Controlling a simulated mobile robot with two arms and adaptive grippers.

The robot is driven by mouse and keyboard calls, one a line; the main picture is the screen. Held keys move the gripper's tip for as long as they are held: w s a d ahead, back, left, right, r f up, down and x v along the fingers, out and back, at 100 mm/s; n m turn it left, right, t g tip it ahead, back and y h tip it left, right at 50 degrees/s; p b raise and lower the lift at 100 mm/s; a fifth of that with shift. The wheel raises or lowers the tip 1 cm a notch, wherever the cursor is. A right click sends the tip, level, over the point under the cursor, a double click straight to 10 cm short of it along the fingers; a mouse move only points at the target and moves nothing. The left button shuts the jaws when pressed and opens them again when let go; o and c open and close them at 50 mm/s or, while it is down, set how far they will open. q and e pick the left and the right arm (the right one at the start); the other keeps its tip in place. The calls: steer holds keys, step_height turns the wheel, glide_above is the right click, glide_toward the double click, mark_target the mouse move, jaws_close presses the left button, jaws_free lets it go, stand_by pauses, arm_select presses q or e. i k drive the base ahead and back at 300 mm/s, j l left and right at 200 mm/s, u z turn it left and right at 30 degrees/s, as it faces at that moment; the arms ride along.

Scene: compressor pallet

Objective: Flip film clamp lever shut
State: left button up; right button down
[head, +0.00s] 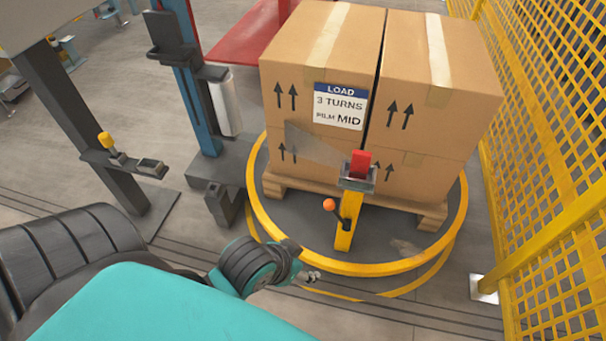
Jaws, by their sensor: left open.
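The film clamp (346,228) is a yellow post at the near rim of the round turntable, with a grey bracket and a red block (360,163) on top. Its lever (337,213) is a short dark arm ending in an orange ball knob (329,204), sticking out to the left and up. A greyish translucent film strip (312,145) runs across the box front towards the clamp head. My left gripper (312,277) is below and left of the lever, apart from it, and mostly hidden behind its own wrist. It is open. My right gripper is out of view.
Cardboard boxes (420,110) stand on a wooden pallet on the yellow-rimmed turntable (385,268). A yellow mesh fence (555,190) closes off the right. A blue and dark mast (195,85) with a film roll (225,103) stands left; a post with a yellow knob (104,140) is further left.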

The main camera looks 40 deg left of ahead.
mark_target(328, 205)
steer(key=i+j+u, duration=0.1)
steer(key=u, duration=0.55)
